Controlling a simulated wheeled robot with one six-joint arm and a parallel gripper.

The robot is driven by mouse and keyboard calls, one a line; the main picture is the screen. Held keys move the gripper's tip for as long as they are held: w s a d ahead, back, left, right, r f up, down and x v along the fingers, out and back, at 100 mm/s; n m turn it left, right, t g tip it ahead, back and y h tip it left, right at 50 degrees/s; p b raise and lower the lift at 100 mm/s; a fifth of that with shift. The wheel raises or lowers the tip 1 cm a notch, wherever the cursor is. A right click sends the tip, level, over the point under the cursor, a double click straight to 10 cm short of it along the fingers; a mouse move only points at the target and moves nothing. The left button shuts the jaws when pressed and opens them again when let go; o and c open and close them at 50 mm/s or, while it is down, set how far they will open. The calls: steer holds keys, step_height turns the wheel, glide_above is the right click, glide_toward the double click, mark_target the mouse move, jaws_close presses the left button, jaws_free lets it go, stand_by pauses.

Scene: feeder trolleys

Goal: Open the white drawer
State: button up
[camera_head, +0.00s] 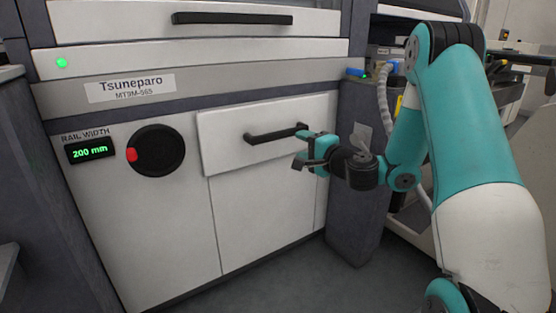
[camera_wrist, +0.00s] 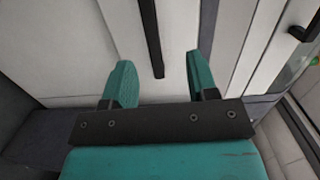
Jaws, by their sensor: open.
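The white drawer (camera_head: 225,130) is in the cabinet front, right of the round black knob. Its front panel stands slightly proud of the cabinet face. Its black bar handle (camera_head: 270,136) runs sideways across the panel. My gripper (camera_head: 299,149) is open and empty near the handle's right end, one finger higher than the other. In the wrist view, the handle (camera_wrist: 150,40) lies between the two teal fingers of my gripper (camera_wrist: 158,62), with a gap on each side. I cannot tell whether the fingertips reach past the bar in depth.
Above is a wider white drawer with a long black handle (camera_head: 232,18). Left of the white drawer are a black knob (camera_head: 160,150) with a red mark and a "200 mm" display (camera_head: 90,150). A dark post (camera_head: 355,215) stands right of the cabinet. Floor (camera_head: 285,275) in front is clear.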

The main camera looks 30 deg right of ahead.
mark_target(282, 135)
steer(key=shift+m+h, duration=0.8)
steer(key=w+p, duration=0.1)
steer(key=w, duration=0.4)
steer(key=w+d+f+p, duration=0.1)
steer(key=w+p, duration=0.1)
steer(key=w, duration=0.4)
steer(key=w+d+f+p, duration=0.1)
steer(key=w+p, duration=0.1)
steer(key=w, duration=0.4)
steer(key=shift+w+d+f, duration=0.1)
steer(key=shift+d, duration=0.05)
jaws_close()
